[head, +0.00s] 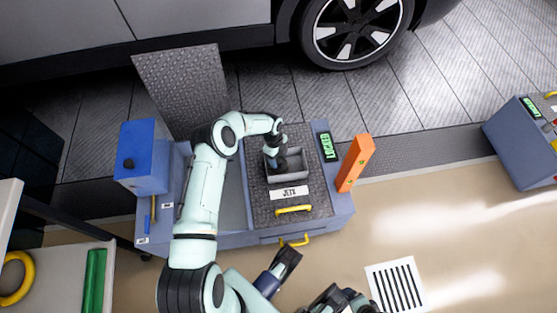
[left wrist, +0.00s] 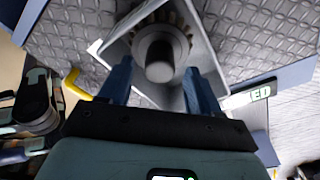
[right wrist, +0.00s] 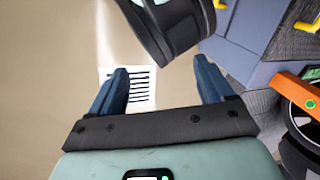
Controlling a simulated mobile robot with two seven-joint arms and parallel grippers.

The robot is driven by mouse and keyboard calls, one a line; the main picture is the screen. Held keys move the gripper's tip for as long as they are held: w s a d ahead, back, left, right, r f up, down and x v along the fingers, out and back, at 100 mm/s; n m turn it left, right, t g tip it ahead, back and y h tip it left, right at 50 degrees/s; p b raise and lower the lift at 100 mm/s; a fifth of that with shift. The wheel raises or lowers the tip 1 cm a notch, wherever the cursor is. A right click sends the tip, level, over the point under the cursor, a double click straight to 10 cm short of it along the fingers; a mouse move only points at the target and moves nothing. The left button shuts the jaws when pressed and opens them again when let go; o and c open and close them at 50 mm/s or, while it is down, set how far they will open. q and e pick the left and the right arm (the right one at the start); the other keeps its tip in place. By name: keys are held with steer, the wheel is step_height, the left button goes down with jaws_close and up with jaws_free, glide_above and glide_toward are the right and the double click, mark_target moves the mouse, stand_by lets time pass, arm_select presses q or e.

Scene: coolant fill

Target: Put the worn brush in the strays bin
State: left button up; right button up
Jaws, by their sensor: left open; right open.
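A grey round-ended cylinder with tan bristles around it, apparently the brush (left wrist: 160,55), stands in a small grey metal tray (left wrist: 150,92) in the left wrist view. The tray (head: 303,163) sits on the blue cart's tread-plate top in the head view. My left gripper (head: 278,160) is over the tray, pointing down. Its open fingers (left wrist: 157,78) lie on either side of the cylinder, with gaps visible, not clamped. Whether the brush is worn cannot be told. My right gripper (right wrist: 161,70) is open and empty above the floor. I see no bin marked for strays.
The blue cart (head: 240,238) carries a label plate (head: 289,192), yellow handles (head: 294,209), a green "LOCKED" display (head: 326,146) and an orange post (head: 355,163). A striped floor grille (head: 397,286) lies to the right. Another blue unit (head: 515,140) stands far right. A car is behind.

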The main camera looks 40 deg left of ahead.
arm_select(q)
step_height(320, 180, up, 9)
steer(key=a+p, duration=0.1)
steer(key=s+d+f+n+h, duration=0.1)
steer(key=s+d+f+n, duration=0.2)
steer(key=d, duration=0.4)
steer(key=s+d+f+n+h, duration=0.1)
steer(key=s+d+f+n, duration=0.1)
steer(key=s+d+n, duration=0.3)
steer(key=s+d+f+n, duration=0.2)
steer(key=d+f, duration=0.1)
steer(key=d, duration=0.5)
steer(key=s+d+n, duration=0.2)
steer(key=s+n, duration=0.3)
steer(key=s, duration=0.3)
steer(key=s+d+n, duration=0.3)
steer(key=s+n, duration=0.3)
steer(key=s, duration=0.2)
steer(key=shift+s+d+r+t+y, duration=0.2)
steer(key=shift+s+r+t+y, duration=0.1)
steer(key=shift+r, duration=0.1)
arm_select(e)
steer(key=s+r, duration=0.1)
steer(key=s+a+r, duration=0.1)
steer(key=shift+s+a+g, duration=0.15)
steer(key=shift+s+g, duration=0.15)
steer(key=shift+g, duration=0.1)
